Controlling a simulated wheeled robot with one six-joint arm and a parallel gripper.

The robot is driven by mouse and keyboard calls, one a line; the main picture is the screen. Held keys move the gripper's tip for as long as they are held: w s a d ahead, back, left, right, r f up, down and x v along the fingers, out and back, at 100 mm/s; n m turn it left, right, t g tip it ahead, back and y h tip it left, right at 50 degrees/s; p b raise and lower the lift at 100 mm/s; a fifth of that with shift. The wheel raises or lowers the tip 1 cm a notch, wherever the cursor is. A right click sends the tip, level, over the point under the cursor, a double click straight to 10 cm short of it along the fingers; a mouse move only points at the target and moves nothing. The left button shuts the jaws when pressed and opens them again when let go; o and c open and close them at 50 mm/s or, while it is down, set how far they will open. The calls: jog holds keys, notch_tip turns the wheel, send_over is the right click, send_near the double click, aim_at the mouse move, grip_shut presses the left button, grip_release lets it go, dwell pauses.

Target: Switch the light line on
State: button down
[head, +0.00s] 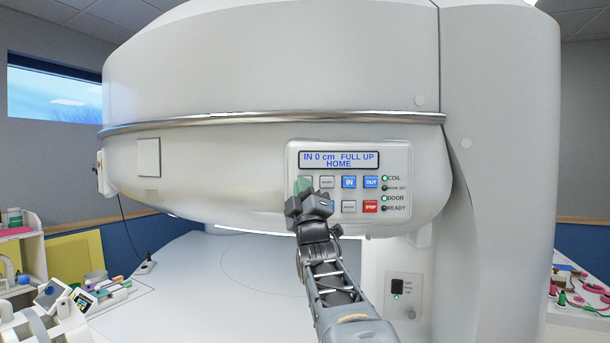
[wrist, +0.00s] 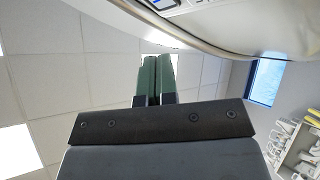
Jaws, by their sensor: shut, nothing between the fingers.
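The control panel (head: 348,197) is on the magnet's front in the head view. Its display (head: 340,160) reads "IN 0 cm FULL UP HOME". The blue IN button (head: 349,182), blue OUT button (head: 371,182) and red STOP button (head: 370,206) show, with pale buttons to their left. The light line button cannot be picked out; the pale labels are too small to read. My gripper (head: 304,185) is shut and empty, its green fingertips over the panel's upper left button. Whether they touch it cannot be told. My gripper hides the lower left of the panel. Its closed fingers (wrist: 155,72) show in the wrist view.
The magnet's upper housing (head: 270,65) overhangs the white table (head: 200,280). A thick column (head: 500,180) stands to the right. A cluttered cart (head: 60,300) is at lower left, and a side table with coloured items (head: 575,290) is at far right.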

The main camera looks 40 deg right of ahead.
aim_at(301, 170)
jog(key=shift+w+d+p, duration=0.25)
jog(key=shift+w+d, duration=0.4)
jog(key=shift+w, duration=0.2)
jog(key=shift+w+d+p, duration=0.2)
jog(key=shift+w+d, duration=0.4)
jog(key=shift+w, duration=0.25)
jog(key=shift+w+d+f, duration=0.1)
jog(key=shift+w, duration=0.05)
dwell(0.9)
jog(key=shift+w+d, duration=0.15)
jog(key=shift+w, duration=0.1)
jog(key=shift+w+d, duration=0.3)
jog(key=shift+w, duration=0.05)
dwell(0.9)
jog(key=shift+b, duration=0.4)
jog(key=shift+s+a+b, duration=0.55)
jog(key=shift+s+b, duration=0.15)
jog(key=shift+b, duration=0.2)
